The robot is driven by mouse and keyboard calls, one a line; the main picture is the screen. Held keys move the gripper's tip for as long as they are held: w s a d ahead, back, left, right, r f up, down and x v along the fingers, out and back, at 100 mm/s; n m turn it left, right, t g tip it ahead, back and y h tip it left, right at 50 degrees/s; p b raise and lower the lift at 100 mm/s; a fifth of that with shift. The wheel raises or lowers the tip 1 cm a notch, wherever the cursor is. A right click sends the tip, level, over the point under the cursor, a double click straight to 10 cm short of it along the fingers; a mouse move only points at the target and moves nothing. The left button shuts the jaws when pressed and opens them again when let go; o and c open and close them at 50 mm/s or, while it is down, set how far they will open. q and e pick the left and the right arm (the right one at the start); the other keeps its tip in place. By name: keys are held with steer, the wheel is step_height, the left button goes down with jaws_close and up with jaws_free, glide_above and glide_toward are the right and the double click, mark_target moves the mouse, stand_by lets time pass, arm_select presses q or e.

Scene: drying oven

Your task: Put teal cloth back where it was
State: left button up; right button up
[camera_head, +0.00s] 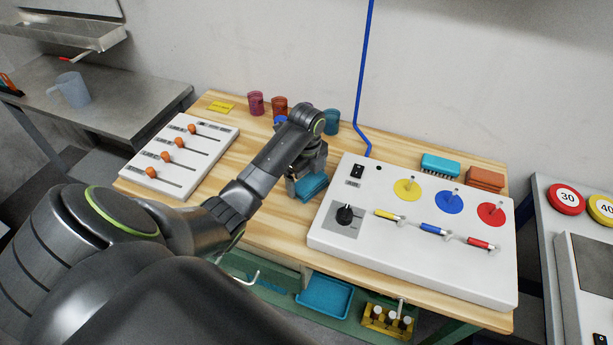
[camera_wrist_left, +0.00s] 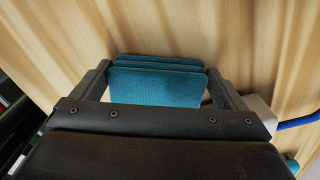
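The teal cloth (camera_head: 311,187) is a folded, layered block below my left gripper on the wooden bench, between the slider panel and the white control box. In the left wrist view the teal cloth (camera_wrist_left: 158,86) fills the space between the two fingers of my left gripper (camera_wrist_left: 160,75), with its sides against both. The left gripper (camera_head: 308,176) points down and is shut on the cloth. Whether the cloth touches the bench top cannot be told. My right gripper is in neither view.
A white control box (camera_head: 375,255) stands right of the cloth, a slider panel (camera_head: 178,157) left. Several cups, including a teal one (camera_head: 332,121), stand behind. A teal brush (camera_head: 440,165) and brown block (camera_head: 486,179) lie back right. A blue tray (camera_head: 325,296) sits below.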

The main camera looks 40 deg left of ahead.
mark_target(307, 176)
arm_select(q)
steer(key=shift+o, duration=0.3)
step_height(307, 176, up, 4)
steer(key=shift+w+r+b, duration=0.1)
steer(key=shift+r+b, duration=0.15)
steer(key=shift+b, duration=0.15)
step_height(307, 176, up, 8)
steer(key=p, duration=0.7)
steer(key=shift+f, duration=0.25)
